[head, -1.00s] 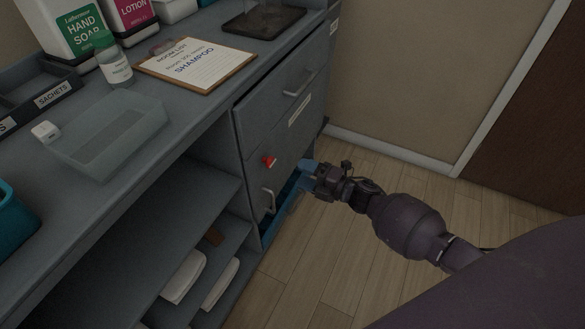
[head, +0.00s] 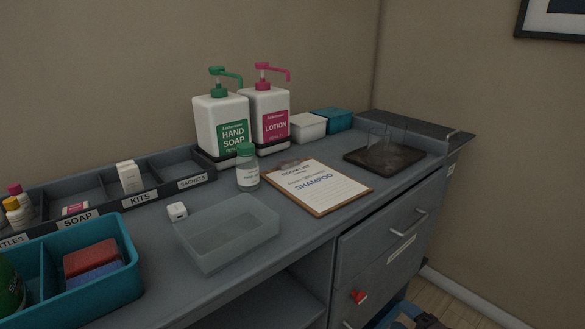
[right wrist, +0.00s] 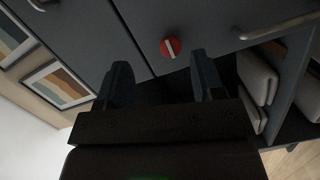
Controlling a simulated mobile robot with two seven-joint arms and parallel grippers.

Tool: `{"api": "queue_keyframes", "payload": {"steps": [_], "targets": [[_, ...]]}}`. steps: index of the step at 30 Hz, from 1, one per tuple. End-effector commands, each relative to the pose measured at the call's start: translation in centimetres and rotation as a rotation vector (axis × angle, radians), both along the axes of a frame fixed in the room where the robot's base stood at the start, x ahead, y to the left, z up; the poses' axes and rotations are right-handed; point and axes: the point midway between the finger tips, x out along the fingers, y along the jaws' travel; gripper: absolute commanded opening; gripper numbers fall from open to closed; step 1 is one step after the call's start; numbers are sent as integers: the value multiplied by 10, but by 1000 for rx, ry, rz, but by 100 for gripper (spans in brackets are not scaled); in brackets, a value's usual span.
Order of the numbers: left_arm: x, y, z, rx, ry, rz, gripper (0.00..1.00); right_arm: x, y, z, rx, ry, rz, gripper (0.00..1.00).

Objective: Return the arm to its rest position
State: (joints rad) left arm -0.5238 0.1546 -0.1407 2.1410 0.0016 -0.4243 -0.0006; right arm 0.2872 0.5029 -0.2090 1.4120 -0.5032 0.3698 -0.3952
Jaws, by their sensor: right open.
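My right gripper (head: 408,313) shows only in part at the bottom edge of the head view, beside the drawer fronts. In the right wrist view its two fingers (right wrist: 160,82) are apart with nothing between them. They point toward the grey cabinet front (right wrist: 85,35). A red knob (right wrist: 170,47) with a pale bar lies beyond the fingertips; it also shows in the head view (head: 358,297). My left gripper is in neither view. Most of my right arm is hidden below the head view.
On the counter are a clear tray (head: 228,248), a clipboard (head: 317,194), a small bottle (head: 248,176), soap (head: 221,128) and lotion (head: 265,125) pumps, a teal caddy (head: 125,285) and a dark tray (head: 384,160). Drawer handles (head: 411,222) stick out. Folded towels (right wrist: 257,76) lie on shelves.

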Motion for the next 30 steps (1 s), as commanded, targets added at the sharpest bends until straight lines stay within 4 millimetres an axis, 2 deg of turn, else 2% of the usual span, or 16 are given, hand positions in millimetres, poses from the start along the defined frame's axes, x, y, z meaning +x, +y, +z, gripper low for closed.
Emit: {"api": "queue_keyframes", "payload": {"steps": [1,4,8,14,18,24,30], "targets": [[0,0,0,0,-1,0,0,6,2,11,59,23,-42,62],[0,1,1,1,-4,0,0,5,5,25,188,91,-132,62],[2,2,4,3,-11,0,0,-15,9,35,376,206,-251,62],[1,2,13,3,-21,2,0,-77,14,38,668,417,-432,62],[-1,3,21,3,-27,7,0,-131,18,39,837,551,-545,62],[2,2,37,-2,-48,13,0,-209,21,42,998,683,-670,62],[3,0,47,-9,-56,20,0,-273,18,39,1063,739,-765,62]]}}
